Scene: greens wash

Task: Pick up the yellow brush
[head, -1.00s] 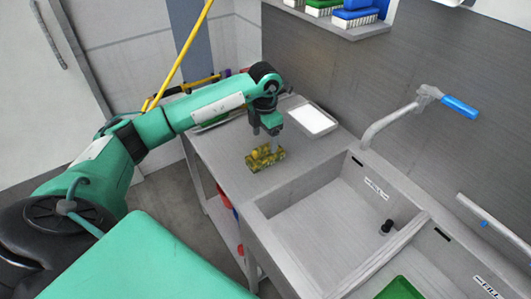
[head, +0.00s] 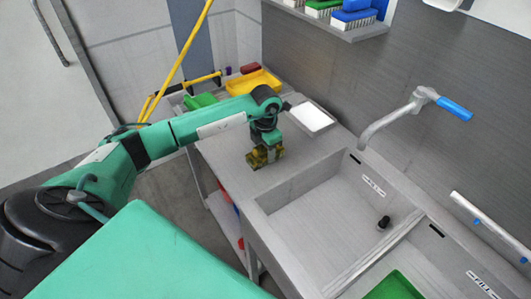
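A small mottled yellow-and-dark block, which looks like the yellow brush (head: 257,160), lies on the steel counter left of the sink. My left gripper (head: 266,149) points down from above and is at the block, overlapping its upper part. The fingertips are small and partly merged with the block, so whether they are closed on it is unclear. My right gripper is out of view.
A white tray (head: 312,118) lies behind the block, near the wall. A yellow tray (head: 258,82) and a green item (head: 200,101) are at the counter's far end. The sink basin (head: 325,205) is at right. A wall shelf (head: 335,31) holds green and blue brushes.

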